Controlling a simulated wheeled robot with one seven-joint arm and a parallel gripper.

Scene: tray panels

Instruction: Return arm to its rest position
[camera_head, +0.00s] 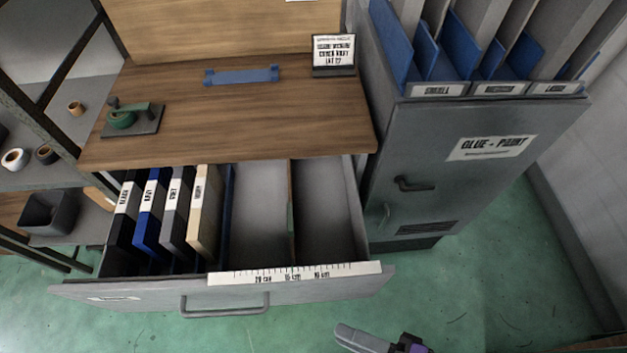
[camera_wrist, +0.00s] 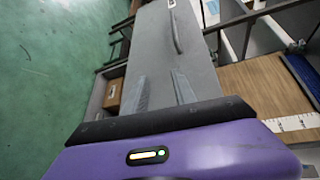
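My gripper (camera_head: 380,341) shows only in part at the bottom edge of the head view, in front of the open drawer and apart from it. In the wrist view, two grey fingers of my gripper (camera_wrist: 160,75) stand apart with nothing between them. They appear against a grey panel (camera_wrist: 160,45) with a bar handle (camera_wrist: 175,32). My purple and black wrist housing fills the bottom of that view.
A grey drawer (camera_head: 130,297) stands pulled out below the wooden desk (camera_head: 250,120), with several upright binders (camera_head: 160,215) at left and empty compartments at right. A grey cabinet (camera_head: 450,180) stands at right, shelves at left. Green floor (camera_head: 480,290) is clear at lower right.

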